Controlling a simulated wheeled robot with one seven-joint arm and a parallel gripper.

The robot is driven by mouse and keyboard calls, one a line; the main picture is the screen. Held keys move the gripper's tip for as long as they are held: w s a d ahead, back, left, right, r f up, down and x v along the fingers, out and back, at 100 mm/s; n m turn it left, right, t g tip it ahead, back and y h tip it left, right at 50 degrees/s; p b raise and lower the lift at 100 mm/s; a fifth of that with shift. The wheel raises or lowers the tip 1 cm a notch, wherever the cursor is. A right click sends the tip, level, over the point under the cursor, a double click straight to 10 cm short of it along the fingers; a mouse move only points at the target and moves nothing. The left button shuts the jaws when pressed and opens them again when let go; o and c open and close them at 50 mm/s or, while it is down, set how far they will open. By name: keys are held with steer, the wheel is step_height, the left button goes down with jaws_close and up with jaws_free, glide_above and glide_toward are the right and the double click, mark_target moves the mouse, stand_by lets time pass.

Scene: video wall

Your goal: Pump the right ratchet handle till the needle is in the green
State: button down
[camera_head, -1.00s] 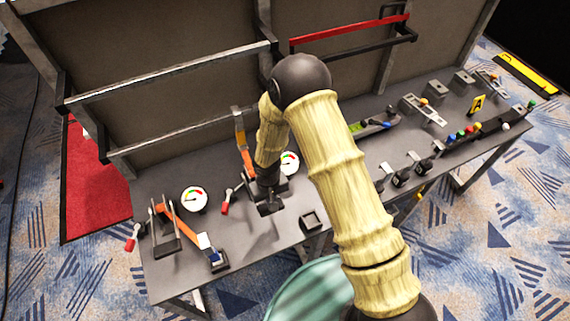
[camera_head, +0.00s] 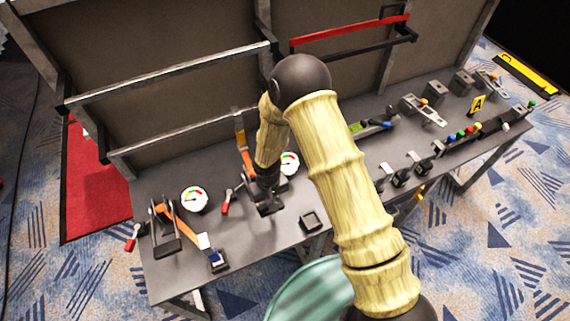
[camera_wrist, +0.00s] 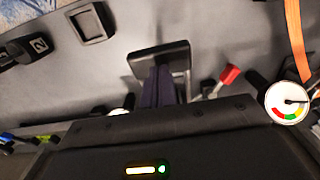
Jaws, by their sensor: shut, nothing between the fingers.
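The right ratchet is mostly hidden behind my gripper (camera_head: 266,200) in the head view. Its orange strap (camera_head: 244,152) runs up behind my arm. In the wrist view my gripper (camera_wrist: 163,85) is shut with nothing between the fingers. The fingertips overlap a dark flat plate (camera_wrist: 158,54), part of the right ratchet station; I cannot tell whether they touch it.
The left ratchet (camera_head: 164,232) and left gauge (camera_head: 194,200) stand at the table's left end. A red-gripped lever (camera_head: 226,206) is just left of my gripper. A small black square socket (camera_head: 311,222) lies to the right. More levers and coloured knobs fill the right side.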

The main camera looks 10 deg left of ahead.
steer(key=shift+f, duration=0.1)
stand_by(0.4)
steer(key=shift+f+b, duration=4.25)
steer(key=shift+f, duration=0.75)
step_height(320, 180, up, 10)
steer(key=p, duration=0.6)
steer(key=shift+r+p, duration=0.15)
steer(key=shift+p, duration=0.2)
steer(key=shift+f+b, duration=4.05)
steer(key=shift+f, duration=1)
steer(key=shift+r+p, duration=3.3)
steer(key=shift+r, duration=1.7)
